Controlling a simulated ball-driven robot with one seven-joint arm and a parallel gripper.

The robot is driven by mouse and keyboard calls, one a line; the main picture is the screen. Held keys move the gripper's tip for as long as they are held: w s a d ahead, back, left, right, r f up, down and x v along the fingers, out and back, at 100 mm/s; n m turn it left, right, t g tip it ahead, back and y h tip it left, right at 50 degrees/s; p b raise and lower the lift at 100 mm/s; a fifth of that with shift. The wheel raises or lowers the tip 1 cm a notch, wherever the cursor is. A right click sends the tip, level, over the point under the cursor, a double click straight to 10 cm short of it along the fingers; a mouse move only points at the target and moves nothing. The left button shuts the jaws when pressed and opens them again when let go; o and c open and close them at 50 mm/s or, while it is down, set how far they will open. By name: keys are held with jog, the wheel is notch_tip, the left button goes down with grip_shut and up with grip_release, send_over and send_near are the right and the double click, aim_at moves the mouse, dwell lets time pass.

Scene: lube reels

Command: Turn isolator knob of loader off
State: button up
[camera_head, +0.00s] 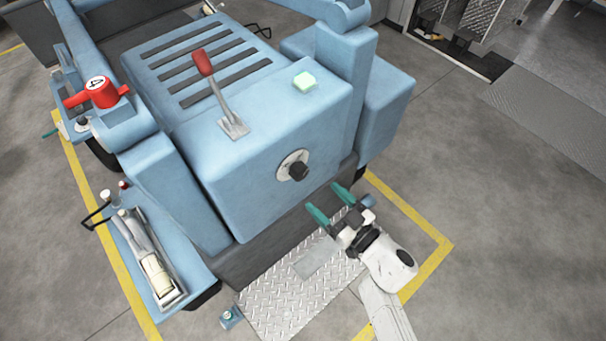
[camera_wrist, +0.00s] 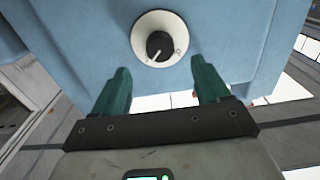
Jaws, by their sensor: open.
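The blue loader (camera_head: 255,195) has a black knob (camera_head: 298,172) on a round white plate on its front face. The knob also shows in the wrist view (camera_wrist: 159,45), where its white pointer line slants to the lower left; a small mark at the plate's right looks like an O. A red rotary handle (camera_head: 103,93) with a white label sits at the loader's left; I cannot tell which of the two is the isolator. My gripper (camera_head: 330,202) is open and empty, its green fingers pointing at the front face, below and right of the black knob and apart from it.
A metal tread plate (camera_head: 285,305) lies below the front. A tray with a tool (camera_head: 155,265) is at the left. Floor to the right is clear.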

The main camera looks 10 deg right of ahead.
aim_at(303, 176)
jog(key=b+x, duration=0.1)
jog(key=x, duration=0.8)
jog(key=shift+w, duration=0.1)
jog(key=c, duration=0.9)
jog(key=shift+c, duration=0.2)
